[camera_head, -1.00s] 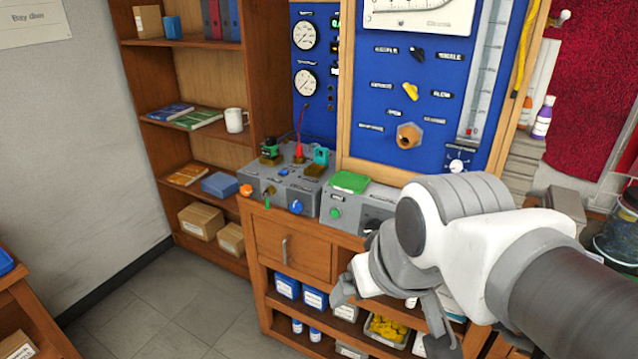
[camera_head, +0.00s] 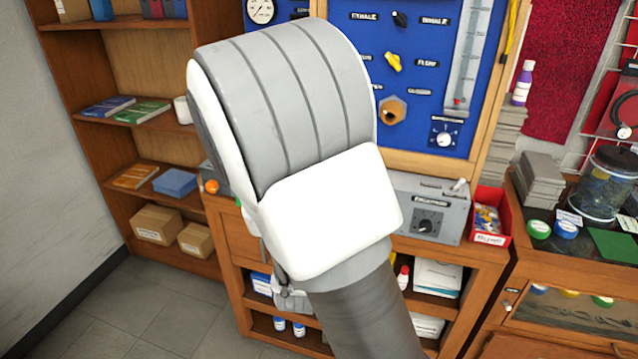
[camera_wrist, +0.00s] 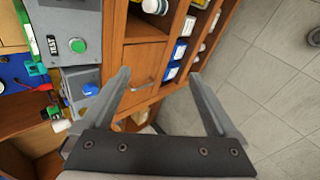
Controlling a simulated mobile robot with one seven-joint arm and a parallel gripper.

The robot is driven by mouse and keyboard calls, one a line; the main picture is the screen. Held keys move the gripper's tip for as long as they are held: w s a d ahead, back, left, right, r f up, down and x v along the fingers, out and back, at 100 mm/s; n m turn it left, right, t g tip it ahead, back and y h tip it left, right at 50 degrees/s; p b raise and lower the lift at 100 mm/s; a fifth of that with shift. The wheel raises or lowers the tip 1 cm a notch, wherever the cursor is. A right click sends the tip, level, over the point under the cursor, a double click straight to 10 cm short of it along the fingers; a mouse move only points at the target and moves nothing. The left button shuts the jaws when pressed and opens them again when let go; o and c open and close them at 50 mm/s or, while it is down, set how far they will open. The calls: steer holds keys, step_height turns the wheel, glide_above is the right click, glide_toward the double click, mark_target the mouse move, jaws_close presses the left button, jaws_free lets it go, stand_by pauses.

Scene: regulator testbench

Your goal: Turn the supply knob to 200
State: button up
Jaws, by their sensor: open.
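No knob label reads clearly enough to tell which is the supply knob. A pale round knob on a dark scale plate (camera_head: 445,139) is at the lower right of the blue panel (camera_head: 400,60). A black knob (camera_head: 426,226) sits on the front of a grey box (camera_head: 455,212) below. In the wrist view, a blue knob (camera_wrist: 90,90) on a grey box lies just left of the left finger. My gripper (camera_wrist: 160,76) is open and empty, pointing toward the cabinet's drawer front. In the head view my arm hides most of the gripper.
A wooden drawer with a metal handle (camera_wrist: 143,84) lies beyond the fingers. A green button (camera_wrist: 78,46) is on another grey box. A red bin (camera_head: 490,215) stands right of the knob box. Open grey floor (camera_wrist: 265,70) is on the wrist view's right.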

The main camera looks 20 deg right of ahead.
steer(key=d+r+n+t+h+b, duration=0.15)
steer(key=d+n+t+h, duration=0.55)
steer(key=n, duration=0.7)
steer(key=b+x, duration=0.3)
steer(key=x, duration=0.2)
steer(key=b+x, duration=0.4)
steer(key=x, duration=0.2)
steer(key=f+b+x, duration=0.1)
steer(key=b+x, duration=0.3)
steer(key=x, duration=0.2)
steer(key=shift+w+d, duration=0.15)
steer(key=c, duration=1.4)
